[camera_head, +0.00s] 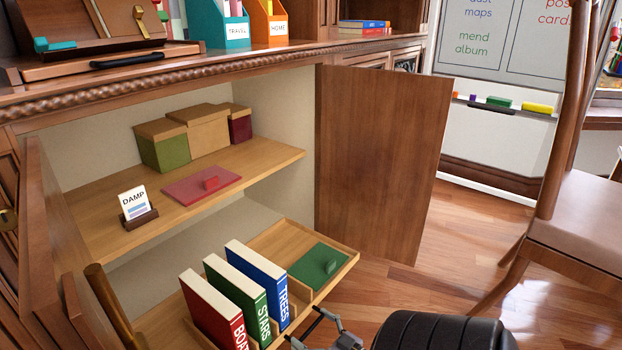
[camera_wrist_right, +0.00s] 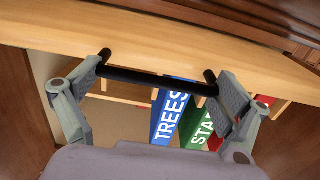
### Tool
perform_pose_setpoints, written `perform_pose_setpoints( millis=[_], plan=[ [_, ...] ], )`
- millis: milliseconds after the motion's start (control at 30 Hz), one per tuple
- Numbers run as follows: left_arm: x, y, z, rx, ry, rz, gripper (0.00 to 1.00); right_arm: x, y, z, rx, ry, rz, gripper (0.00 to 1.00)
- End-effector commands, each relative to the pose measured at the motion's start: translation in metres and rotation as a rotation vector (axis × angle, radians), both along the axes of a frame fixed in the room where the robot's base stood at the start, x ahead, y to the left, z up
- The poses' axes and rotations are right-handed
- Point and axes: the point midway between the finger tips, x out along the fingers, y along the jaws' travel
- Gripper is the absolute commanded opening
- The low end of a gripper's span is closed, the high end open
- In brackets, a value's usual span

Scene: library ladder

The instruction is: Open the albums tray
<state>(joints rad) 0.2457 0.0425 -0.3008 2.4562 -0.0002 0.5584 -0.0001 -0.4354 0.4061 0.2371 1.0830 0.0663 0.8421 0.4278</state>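The albums tray (camera_head: 346,262) is light wood and stands out past the cabinet shelf edge. It carries a red BOATS album (camera_head: 215,312), a green STARS album (camera_head: 238,296) and a blue TREES album (camera_head: 258,280), all upright. My right gripper (camera_head: 322,330) is low in front of the tray. In the right wrist view its fingers (camera_wrist_right: 160,90) are wide apart, with a black bar handle (camera_wrist_right: 155,78) across the gap. I cannot tell whether they touch it. My left gripper is not visible.
The upper shelf (camera_head: 240,170) holds a DAMP card (camera_head: 134,203), a pink folder (camera_head: 201,186) and several lidded boxes (camera_head: 200,128). A cabinet door (camera_head: 385,160) stands open to the right of the tray. A chair (camera_head: 575,215) stands further right, with bare floor between.

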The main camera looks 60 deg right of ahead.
Motion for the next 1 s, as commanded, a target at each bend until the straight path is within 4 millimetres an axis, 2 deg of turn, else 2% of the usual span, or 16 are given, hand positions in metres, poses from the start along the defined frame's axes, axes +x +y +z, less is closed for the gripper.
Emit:
perform_pose_setpoints(
  millis=[467, 567, 800, 1000],
  plan=[
    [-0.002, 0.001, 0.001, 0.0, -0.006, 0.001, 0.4, -0.006, 0.0, -0.001, -0.005, 0.006, 0.0, 1.0],
    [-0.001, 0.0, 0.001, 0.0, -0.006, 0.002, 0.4, -0.019, 0.002, -0.002, -0.005, 0.007, -0.001, 1.0],
    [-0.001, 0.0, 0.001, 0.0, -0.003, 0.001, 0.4, -0.07, 0.007, -0.002, -0.004, 0.009, -0.001, 1.0],
    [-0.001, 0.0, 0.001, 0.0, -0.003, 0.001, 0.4, -0.104, 0.012, -0.002, -0.004, 0.006, 0.0, 1.0]
  ],
)
